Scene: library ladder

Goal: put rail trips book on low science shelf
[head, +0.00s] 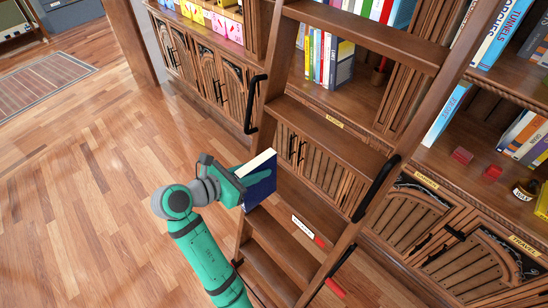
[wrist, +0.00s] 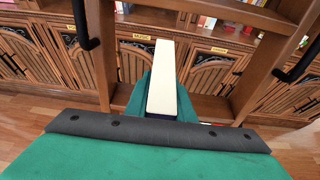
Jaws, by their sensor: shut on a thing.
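My gripper (head: 243,186) is shut on a book (head: 262,182) with a dark blue cover and white page edges. It holds the book in the air in front of the wooden ladder, near its lower steps. In the wrist view the book (wrist: 162,80) shows as a pale block of page edges between the green fingers. Its title cannot be read. A shelf (head: 352,101) behind the ladder holds several upright books at its left and has bare board to their right. Its small yellow label is not readable, so I cannot tell whether it is the science shelf.
The ladder (head: 310,130) with dark handles (head: 377,188) stands between me and the bookcase. Closed cabinet doors (head: 325,163) lie below the shelf. A right-hand shelf carries books and red blocks (head: 462,155). The wooden floor (head: 90,180) at left is clear.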

